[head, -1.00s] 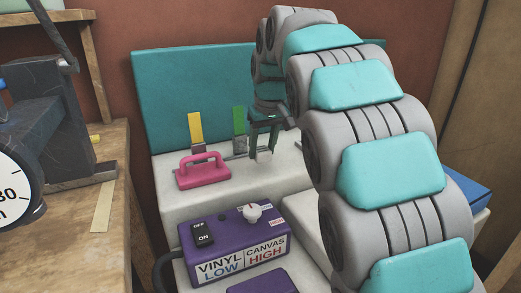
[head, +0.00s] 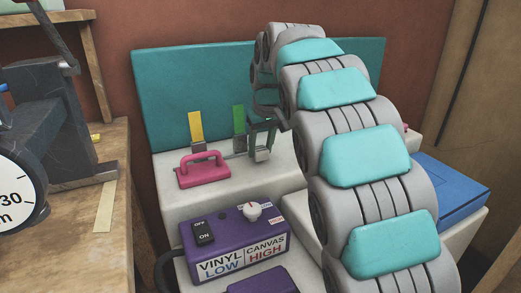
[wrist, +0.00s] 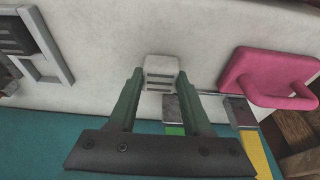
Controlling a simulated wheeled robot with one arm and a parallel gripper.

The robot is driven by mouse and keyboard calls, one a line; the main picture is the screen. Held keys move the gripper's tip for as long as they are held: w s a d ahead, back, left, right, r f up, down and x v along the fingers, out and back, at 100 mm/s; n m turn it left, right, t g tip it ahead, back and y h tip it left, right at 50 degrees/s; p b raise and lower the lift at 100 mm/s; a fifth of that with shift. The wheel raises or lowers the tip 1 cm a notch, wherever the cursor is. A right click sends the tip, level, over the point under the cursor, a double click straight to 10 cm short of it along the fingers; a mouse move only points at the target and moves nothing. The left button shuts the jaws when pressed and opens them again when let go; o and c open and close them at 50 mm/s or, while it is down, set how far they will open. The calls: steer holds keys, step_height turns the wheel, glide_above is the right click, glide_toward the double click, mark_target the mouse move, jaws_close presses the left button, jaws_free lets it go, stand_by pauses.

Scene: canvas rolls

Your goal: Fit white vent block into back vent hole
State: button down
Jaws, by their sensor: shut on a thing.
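The white vent block (wrist: 160,72), with dark slots on its face, sits between the tips of my gripper's green fingers (wrist: 160,80) in the wrist view. My gripper is shut on it. In the head view, my gripper (head: 262,146) is above the pale worktop, just right of the green strip, with the small pale block (head: 262,156) at its tips. At the upper left of the wrist view is a dark slotted opening with a grey frame (wrist: 53,66); I cannot tell whether it is the back vent hole. My arm hides the worktop behind it in the head view.
A pink handled tool (head: 204,170) lies left of my gripper. Yellow (head: 195,126) and green (head: 239,120) strips stand by the teal back panel (head: 165,90). A purple control box (head: 235,240) is in front. A blue box (head: 450,185) lies right of my arm.

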steer(key=shift+f, duration=0.55)
steer(key=shift+f, duration=0.25)
steer(key=shift+c, duration=1.6)
jaws_free()
steer(key=shift+r, duration=0.1)
